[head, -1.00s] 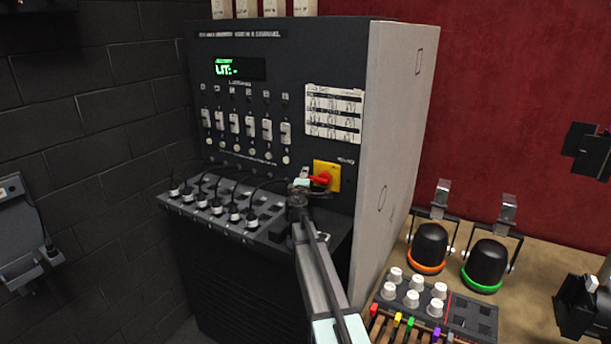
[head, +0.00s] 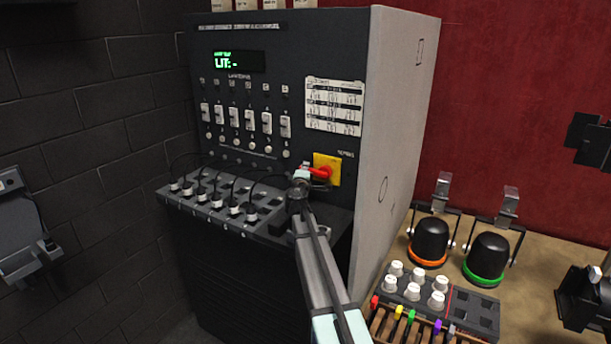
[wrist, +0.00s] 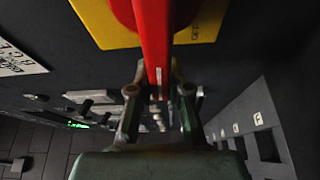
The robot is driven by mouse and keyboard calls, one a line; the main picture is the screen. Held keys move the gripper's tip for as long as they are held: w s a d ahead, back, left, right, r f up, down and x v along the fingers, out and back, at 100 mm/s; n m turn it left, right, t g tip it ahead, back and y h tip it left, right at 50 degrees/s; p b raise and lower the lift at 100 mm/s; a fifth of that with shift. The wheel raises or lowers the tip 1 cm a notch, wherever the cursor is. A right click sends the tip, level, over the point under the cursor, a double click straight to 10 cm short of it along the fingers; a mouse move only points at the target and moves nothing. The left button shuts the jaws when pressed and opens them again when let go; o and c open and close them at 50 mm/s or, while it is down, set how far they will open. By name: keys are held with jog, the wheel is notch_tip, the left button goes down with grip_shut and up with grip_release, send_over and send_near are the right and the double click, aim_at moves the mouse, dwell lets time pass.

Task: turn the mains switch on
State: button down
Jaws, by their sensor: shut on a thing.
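The mains switch is a red handle (head: 321,172) on a yellow plate (head: 334,163), on the front of the dark cabinet at its lower right. In the head view the handle points left, toward my gripper (head: 304,177). In the wrist view the red handle (wrist: 153,45) runs down from the yellow plate (wrist: 208,22) to between the two fingers of my gripper (wrist: 158,90). The fingers are shut on its outer end. The gripper partly hides the handle's tip in the head view.
Beside and below the switch, a ledge (head: 205,215) carries several plugs with black cables. Several sliders (head: 249,121) and a lit green display (head: 238,64) are on the panel. Right of the cabinet, a wooden table (head: 545,250) holds lamps and a knob box (head: 410,290).

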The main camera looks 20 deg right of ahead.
jog(key=shift+d+r+m+t+b, duration=0.15)
jog(key=shift+m+b, duration=0.3)
jog(key=shift+b, duration=1.35)
jog(key=shift+a+r+m+t+b, duration=0.1)
jog(key=shift+m+t+b, duration=0.25)
jog(key=shift+b, duration=1.4)
jog(key=shift+r+m+h+b, duration=0.4)
jog(key=shift+r+m+b, duration=0.1)
jog(key=shift+b, duration=0.4)
jog(key=c, duration=1.1)
grip_release()
jog(key=shift+s, duration=0.15)
jog(key=v, duration=1.1)
jog(key=shift+s+a, duration=0.25)
jog(key=shift+s, duration=0.1)
